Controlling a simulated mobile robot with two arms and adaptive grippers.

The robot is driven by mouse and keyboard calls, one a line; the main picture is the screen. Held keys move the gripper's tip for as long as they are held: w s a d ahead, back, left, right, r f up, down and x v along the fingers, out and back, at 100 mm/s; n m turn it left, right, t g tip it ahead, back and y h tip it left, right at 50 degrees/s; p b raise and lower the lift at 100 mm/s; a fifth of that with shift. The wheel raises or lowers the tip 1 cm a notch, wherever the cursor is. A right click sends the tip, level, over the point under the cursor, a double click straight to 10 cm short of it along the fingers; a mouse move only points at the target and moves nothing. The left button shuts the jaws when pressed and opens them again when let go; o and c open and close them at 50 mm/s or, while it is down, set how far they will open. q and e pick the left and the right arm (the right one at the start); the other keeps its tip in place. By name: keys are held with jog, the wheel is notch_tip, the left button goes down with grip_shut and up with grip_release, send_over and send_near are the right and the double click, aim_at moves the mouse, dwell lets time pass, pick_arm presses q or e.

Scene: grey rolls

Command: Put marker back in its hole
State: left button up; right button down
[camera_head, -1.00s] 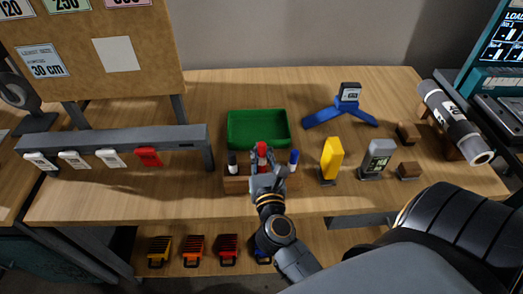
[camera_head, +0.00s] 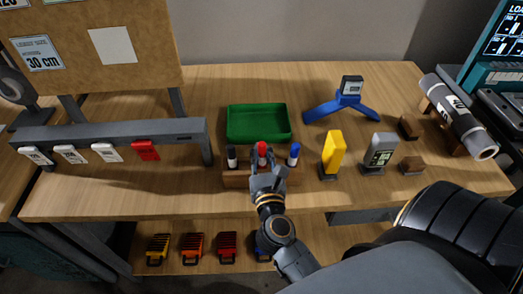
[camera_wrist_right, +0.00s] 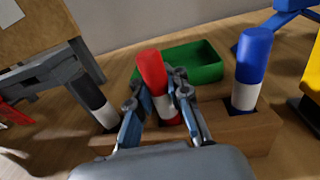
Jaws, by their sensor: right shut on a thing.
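A red marker (camera_head: 262,152) with a white band stands between a black marker (camera_head: 231,157) and a blue marker (camera_head: 294,153) at the wooden block (camera_head: 236,181) on the table. My right gripper (camera_head: 266,172) is shut on the red marker from the front. In the right wrist view, the red marker (camera_wrist_right: 152,72) is tilted a little to the left between the two fingers, and its lower end is at the block (camera_wrist_right: 255,133). The fingers partly hide the block's middle, so I cannot tell how deep the marker sits. My left gripper is out of view.
A green tray (camera_head: 229,125) lies just behind the block. A yellow device (camera_head: 333,151) and a grey device (camera_head: 380,149) stand to the right. A grey rail (camera_head: 110,134) with hanging tags is on the left. A blue stand (camera_head: 342,107) is at the back.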

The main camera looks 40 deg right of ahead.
jog(key=c, duration=1.2)
grip_release()
jog(key=shift+s, duration=0.1)
jog(key=v, duration=1.2)
